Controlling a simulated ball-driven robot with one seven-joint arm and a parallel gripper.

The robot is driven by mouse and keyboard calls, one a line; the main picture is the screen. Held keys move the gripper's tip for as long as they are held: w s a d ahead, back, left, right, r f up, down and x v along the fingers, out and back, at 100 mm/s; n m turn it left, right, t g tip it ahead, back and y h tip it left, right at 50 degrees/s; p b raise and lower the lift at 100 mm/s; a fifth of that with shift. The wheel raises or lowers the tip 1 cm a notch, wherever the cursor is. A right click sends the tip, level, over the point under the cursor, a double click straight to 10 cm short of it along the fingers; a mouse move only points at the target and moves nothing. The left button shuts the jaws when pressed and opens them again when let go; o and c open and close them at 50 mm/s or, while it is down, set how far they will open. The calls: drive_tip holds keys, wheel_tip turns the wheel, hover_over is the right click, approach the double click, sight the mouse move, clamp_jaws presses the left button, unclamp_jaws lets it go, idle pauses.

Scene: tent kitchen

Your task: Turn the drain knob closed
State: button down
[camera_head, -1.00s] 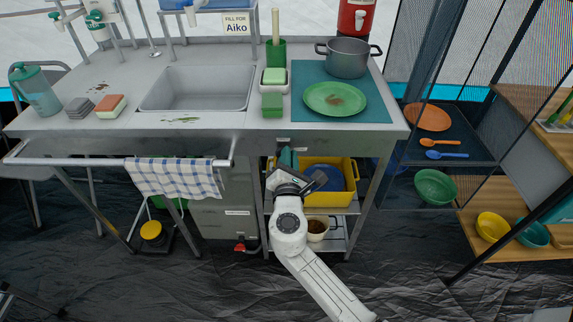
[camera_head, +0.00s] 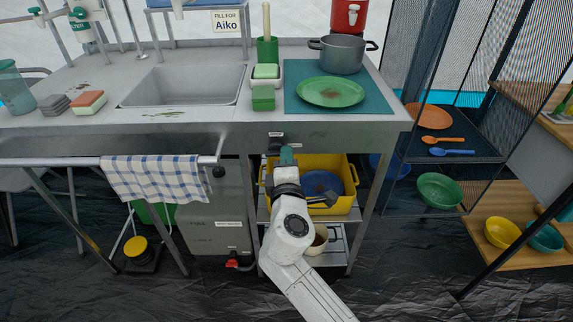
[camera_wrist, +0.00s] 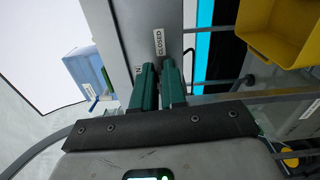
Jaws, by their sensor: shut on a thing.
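My gripper (camera_head: 287,156) has green fingers raised to the front panel of the counter (camera_head: 330,132), below the sink's right side. In the wrist view its fingertips (camera_wrist: 159,68) are close together at the panel, just below a "CLOSED" label (camera_wrist: 158,42). Part of a second label, ending in "N", shows beside the left finger. The gripper is shut on the drain knob, which the fingers mostly hide, so I cannot tell which way it points. The sink (camera_head: 184,86) is set in the counter top.
A yellow bin (camera_head: 345,200) stands on the shelf just behind and right of my gripper. A checked towel (camera_head: 152,178) hangs on a rail at left. A dark mesh rack (camera_head: 440,148) stands right of the counter. A green plate (camera_head: 330,92) lies on the counter's mat.

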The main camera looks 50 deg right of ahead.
drive_tip(key=shift+f+m+b, duration=0.2)
drive_tip(key=shift+m+b, duration=0.15)
drive_tip(key=shift+m, duration=0.25)
drive_tip(key=c, duration=1.2)
unclamp_jaws()
drive_tip(key=v, duration=1)
drive_tip(key=shift+s+a+p, duration=0.3)
